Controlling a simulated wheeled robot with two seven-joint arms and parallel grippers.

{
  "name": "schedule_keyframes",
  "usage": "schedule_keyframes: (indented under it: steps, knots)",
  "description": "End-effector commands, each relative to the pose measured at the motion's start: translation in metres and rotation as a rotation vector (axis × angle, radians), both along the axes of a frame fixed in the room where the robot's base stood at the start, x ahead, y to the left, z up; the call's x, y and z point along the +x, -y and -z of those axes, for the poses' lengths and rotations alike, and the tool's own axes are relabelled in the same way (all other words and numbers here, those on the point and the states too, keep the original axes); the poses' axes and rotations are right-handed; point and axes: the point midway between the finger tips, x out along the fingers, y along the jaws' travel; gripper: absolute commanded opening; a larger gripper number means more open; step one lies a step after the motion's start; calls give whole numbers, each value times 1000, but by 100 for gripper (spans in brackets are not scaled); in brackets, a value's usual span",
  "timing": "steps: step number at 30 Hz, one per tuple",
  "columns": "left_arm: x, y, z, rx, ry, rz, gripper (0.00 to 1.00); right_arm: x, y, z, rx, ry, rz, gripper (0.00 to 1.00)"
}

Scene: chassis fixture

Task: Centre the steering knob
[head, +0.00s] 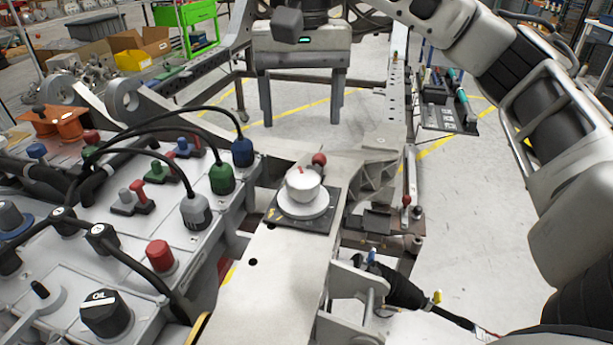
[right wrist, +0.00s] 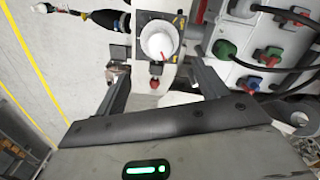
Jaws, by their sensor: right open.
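The steering knob (head: 302,188) is a white round knob on a white base, on a dark square plate (head: 306,222). A short red mark shows on its far side; its exact angle is hard to tell. My right gripper (head: 301,120) is open and empty, beyond the knob in the head view, with its two fingers apart and pointing down. In the right wrist view the knob (right wrist: 158,42) shows ahead between the open fingers (right wrist: 158,66), not touched by them. My left gripper is not in view.
A red-tipped lever (head: 319,159) stands just behind the knob. A control panel with black cables, a red button (head: 160,255) and an OIL dial (head: 105,312) lies to the left. Another red-tipped lever (head: 406,201) stands to the right.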

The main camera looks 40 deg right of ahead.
Motion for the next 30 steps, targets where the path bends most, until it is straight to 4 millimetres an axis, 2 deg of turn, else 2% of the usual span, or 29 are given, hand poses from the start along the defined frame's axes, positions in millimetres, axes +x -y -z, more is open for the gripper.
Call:
schedule_keyframes:
  steps: [1,3,12,19,28,29,30]
  knots:
    - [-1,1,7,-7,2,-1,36,-1,0,19,1,-5,0,72]
    - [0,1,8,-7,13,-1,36,-1,1,34,1,-5,2,72]
    - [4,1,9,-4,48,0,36,-1,2,88,-1,-3,4,72]
    - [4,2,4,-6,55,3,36,-1,2,106,0,0,4,72]
    - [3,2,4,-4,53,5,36,-1,1,109,0,0,4,72]
    - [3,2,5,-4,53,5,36,-1,1,109,0,0,3,69]
    - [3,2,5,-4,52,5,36,-1,1,109,0,0,4,58]
